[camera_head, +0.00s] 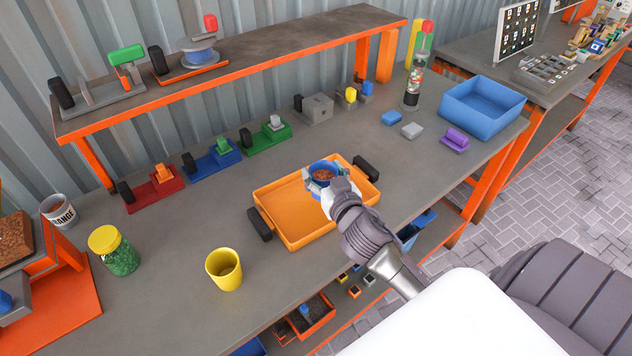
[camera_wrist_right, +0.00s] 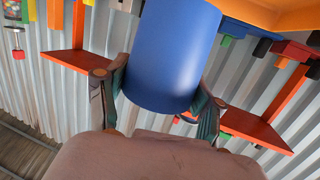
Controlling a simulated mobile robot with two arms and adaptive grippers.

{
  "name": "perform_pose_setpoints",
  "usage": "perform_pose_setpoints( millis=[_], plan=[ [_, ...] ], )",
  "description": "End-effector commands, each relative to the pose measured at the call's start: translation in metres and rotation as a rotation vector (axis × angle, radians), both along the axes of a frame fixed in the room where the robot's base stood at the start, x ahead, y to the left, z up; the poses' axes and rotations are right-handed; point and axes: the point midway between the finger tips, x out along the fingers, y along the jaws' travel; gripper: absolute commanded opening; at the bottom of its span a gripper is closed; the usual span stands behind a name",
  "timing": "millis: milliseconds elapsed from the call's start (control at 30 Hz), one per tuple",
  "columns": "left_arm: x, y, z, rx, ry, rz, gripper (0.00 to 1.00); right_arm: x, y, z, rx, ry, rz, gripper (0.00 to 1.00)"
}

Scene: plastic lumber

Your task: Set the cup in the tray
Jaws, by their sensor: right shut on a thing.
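A blue cup (camera_head: 322,167) with reddish-brown contents is in my right gripper (camera_head: 327,184), over the right part of the orange tray (camera_head: 285,208). The cup looks upright; I cannot tell whether its base touches the tray floor. In the right wrist view the blue cup (camera_wrist_right: 172,55) sits between the two fingers of the right gripper (camera_wrist_right: 160,88), which are shut on its sides. The tray lies on the grey workbench, has black handles at two ends and shows nothing else inside. My left gripper is not in view.
A yellow cup (camera_head: 224,269) and a yellow-lidded jar (camera_head: 117,252) stand left of the tray. A blue bin (camera_head: 482,105) is at the right end. Small colored blocks and a bottle (camera_head: 413,88) are near it. A raised shelf (camera_head: 230,72) runs along the back.

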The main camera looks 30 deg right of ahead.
Motion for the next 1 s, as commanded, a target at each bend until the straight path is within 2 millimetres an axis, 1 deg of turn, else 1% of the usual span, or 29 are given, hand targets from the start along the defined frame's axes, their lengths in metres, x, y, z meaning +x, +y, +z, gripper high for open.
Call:
perform_pose_setpoints(
  millis=[33, 100, 233, 300, 433, 533, 633, 833, 967, 1000],
  plan=[
    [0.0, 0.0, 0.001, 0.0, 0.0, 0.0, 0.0, 0.011, 0.0, -0.004, -0.001, -0.001, 0.0, 0.23],
    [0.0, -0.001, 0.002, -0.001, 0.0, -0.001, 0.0, 0.02, -0.001, -0.011, 0.0, -0.001, 0.0, 0.23],
    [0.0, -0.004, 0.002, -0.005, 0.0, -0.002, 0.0, 0.03, -0.001, -0.018, 0.0, 0.0, 0.001, 0.23],
    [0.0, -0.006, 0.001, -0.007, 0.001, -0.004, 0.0, 0.031, 0.0, -0.024, 0.0, 0.001, 0.001, 0.23],
    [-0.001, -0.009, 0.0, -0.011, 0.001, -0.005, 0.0, 0.031, 0.0, -0.044, 0.001, 0.005, 0.001, 0.23],
    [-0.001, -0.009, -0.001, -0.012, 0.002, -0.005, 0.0, 0.031, 0.0, -0.056, 0.0, 0.002, 0.0, 0.23],
    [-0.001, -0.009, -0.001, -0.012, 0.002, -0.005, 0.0, 0.031, 0.0, -0.06, 0.0, 0.0, 0.001, 0.23],
    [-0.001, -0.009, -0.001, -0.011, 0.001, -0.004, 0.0, 0.031, 0.0, -0.059, 0.0, 0.0, 0.002, 0.23],
    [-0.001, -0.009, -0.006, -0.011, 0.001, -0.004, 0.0, 0.031, 0.0, -0.064, 0.001, 0.0, 0.001, 0.23],
    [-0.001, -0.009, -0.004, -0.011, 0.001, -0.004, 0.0, 0.031, 0.0, -0.062, 0.0, 0.0, 0.001, 0.73]
  ],
)
